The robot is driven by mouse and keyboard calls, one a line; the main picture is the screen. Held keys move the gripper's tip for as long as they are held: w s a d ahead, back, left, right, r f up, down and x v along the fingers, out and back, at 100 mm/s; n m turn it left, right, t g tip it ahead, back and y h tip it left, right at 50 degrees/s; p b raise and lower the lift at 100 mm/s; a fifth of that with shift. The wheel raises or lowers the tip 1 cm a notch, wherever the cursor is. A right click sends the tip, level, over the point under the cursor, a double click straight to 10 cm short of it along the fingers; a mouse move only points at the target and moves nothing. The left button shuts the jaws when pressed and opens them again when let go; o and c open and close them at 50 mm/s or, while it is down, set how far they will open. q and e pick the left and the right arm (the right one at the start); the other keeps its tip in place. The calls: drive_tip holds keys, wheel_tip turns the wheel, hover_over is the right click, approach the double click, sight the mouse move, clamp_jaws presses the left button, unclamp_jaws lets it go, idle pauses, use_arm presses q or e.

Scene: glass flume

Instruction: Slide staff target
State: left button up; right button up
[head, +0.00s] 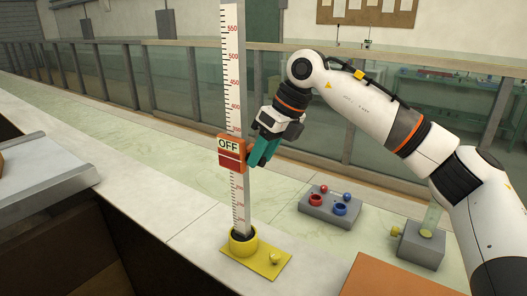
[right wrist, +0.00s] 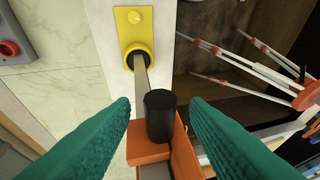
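The staff (head: 232,60) is a tall white graduated rod with red and black marks. It stands upright in a yellow socket base (head: 243,243). The orange-red target (head: 231,166) sits on the staff below mid-height and carries an "OFF" label. My right gripper (head: 262,150) is just right of the target, its teal fingers pointing toward it. In the right wrist view a black knob (right wrist: 160,117) on the orange target (right wrist: 149,150) lies between the two fingers, with a visible gap on each side. The fingers are open. My left gripper is not in view.
A grey block (head: 332,208) with red and blue rings and knobs stands on the ledge right of the staff. A grey box with a yellow knob (head: 395,231) stands further right. Glass flume walls run behind. In the right wrist view, orange-and-white tripod legs (right wrist: 265,55) show at right.

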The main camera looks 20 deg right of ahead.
clamp_jaws()
drive_tip(key=shift+r, duration=0.15)
drive_tip(key=shift+o, duration=0.5)
unclamp_jaws()
drive_tip(key=b+v, duration=0.1)
drive_tip(key=v, duration=1.1)
